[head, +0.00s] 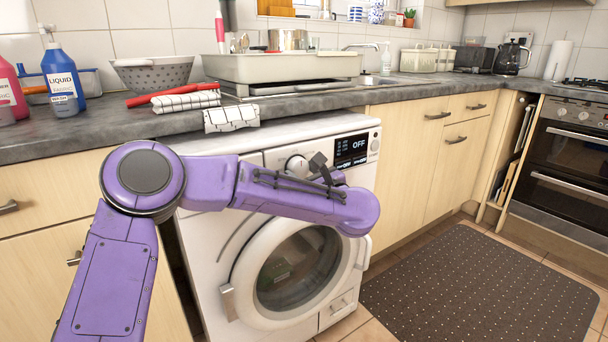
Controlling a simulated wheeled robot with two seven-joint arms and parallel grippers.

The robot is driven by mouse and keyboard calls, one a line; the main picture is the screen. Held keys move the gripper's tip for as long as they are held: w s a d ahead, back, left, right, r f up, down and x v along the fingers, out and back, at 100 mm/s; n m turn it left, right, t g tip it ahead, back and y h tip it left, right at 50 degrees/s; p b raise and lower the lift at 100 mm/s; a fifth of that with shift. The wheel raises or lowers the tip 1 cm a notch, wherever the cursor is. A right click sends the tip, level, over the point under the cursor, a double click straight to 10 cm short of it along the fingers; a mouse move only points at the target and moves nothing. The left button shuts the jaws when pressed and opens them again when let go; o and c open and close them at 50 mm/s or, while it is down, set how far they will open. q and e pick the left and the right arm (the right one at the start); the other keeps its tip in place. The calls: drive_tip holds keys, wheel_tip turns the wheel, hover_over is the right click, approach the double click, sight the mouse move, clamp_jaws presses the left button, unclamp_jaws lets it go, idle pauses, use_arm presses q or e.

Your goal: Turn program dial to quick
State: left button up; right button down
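The white washing machine (210,285) stands under the counter. Its round white program dial (296,165) is on the upper front panel, left of a black display (351,150) that reads OFF. My purple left arm comes in from the left and crosses in front of the machine below the panel. A small dark part of my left gripper (319,163) shows just right of the dial, close to the panel. The arm hides the rest of it, so I cannot tell whether it touches the dial or how its fingers stand. My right gripper is out of view.
The grey counter (100,128) above holds a sink basin (282,67), a colander (152,73), a blue bottle (61,80) and a checked cloth (232,117) hanging over the edge. The round door (298,272) is closed. A dark dotted mat (478,295) lies right.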

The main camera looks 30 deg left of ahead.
use_arm(q)
drive_tip(key=shift+c, duration=0.7)
drive_tip(key=m+p, duration=0.4)
drive_tip(key=m, duration=0.1)
drive_tip(key=shift+s+r+p, duration=0.1)
drive_tip(key=shift+r+p, duration=0.2)
drive_tip(key=m+p, duration=0.4)
drive_tip(key=p, duration=0.1)
drive_tip(key=m+g+p, duration=0.1)
drive_tip(key=m+p, duration=0.3)
drive_tip(key=m, duration=0.1)
drive_tip(key=m+p, duration=0.4)
drive_tip(key=p, duration=0.1)
drive_tip(key=shift+r+m+g+p, duration=0.3)
drive_tip(key=shift+m+g, duration=0.1)
drive_tip(key=m+p, duration=0.2)
drive_tip(key=m, duration=0.1)
drive_tip(key=shift+p, duration=0.3)
drive_tip(key=shift+f+m+p, duration=0.15)
drive_tip(key=shift+m+p, duration=0.65)
drive_tip(key=shift+m, duration=0.7)
